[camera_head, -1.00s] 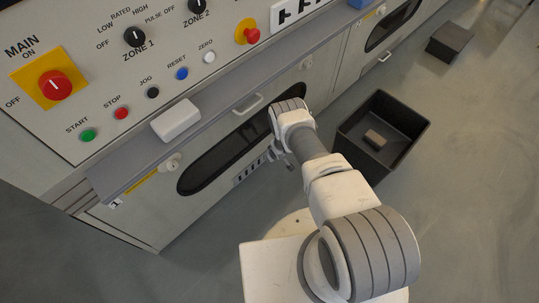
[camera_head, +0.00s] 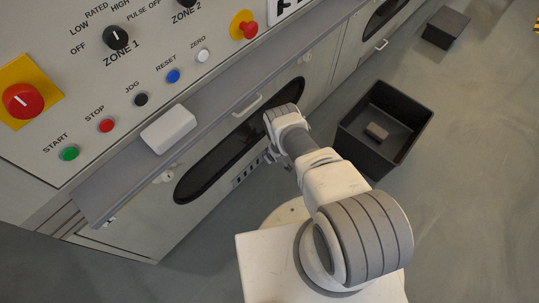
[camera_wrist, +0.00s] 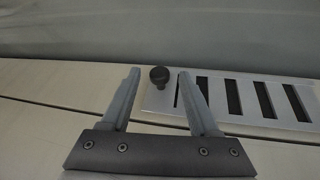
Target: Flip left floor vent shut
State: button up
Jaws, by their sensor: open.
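The floor vent (camera_wrist: 249,103) is a pale metal plate with several dark slots, low on the cabinet front. In the wrist view its slots look dark and open. A black knob (camera_wrist: 160,76) stands at the vent's left end. My gripper (camera_wrist: 158,78) is open, with its two fingers on either side of the knob in the picture. I cannot tell whether the fingers touch the knob. In the head view the slotted vent (camera_head: 247,173) shows low on the cabinet, left of my arm, and my gripper is mostly hidden behind the arm.
A sloped control panel (camera_head: 120,100) with buttons and a grey ledge (camera_head: 105,190) overhang the cabinet. A white block (camera_head: 169,129) lies on the ledge. A black bin (camera_head: 365,155) with a small block inside stands right of my arm. A dark box (camera_head: 446,28) is farther back.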

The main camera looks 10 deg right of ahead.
grip_shut()
dwell(0.4)
dwell(1.1)
